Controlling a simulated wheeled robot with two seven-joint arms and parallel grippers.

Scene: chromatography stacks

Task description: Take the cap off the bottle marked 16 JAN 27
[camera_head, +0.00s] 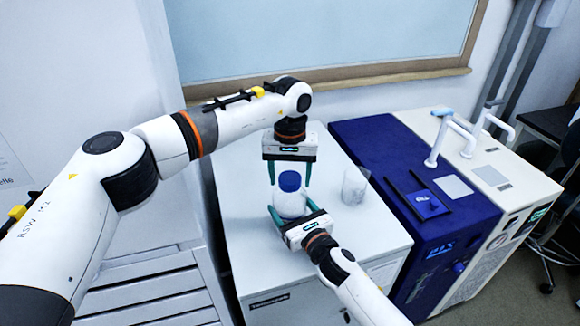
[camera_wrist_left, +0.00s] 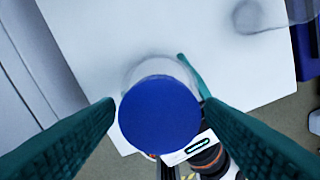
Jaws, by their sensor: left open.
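A clear bottle (camera_head: 291,206) with a round blue cap (camera_head: 290,181) stands upright on the white cabinet top. No date can be read on it in these views. My left gripper (camera_head: 289,183) points down over the bottle, open, one finger on each side of the cap. In the left wrist view the cap (camera_wrist_left: 160,116) sits between the left fingertips (camera_wrist_left: 160,108), with a small gap on each side. My right gripper (camera_head: 292,209) comes from the front, its teal fingers closed against both sides of the bottle's body.
A clear beaker (camera_head: 354,186) stands to the right of the bottle on the white cabinet top (camera_head: 240,180). A blue and white instrument (camera_head: 430,255) stands farther right. The cabinet top left of the bottle is clear.

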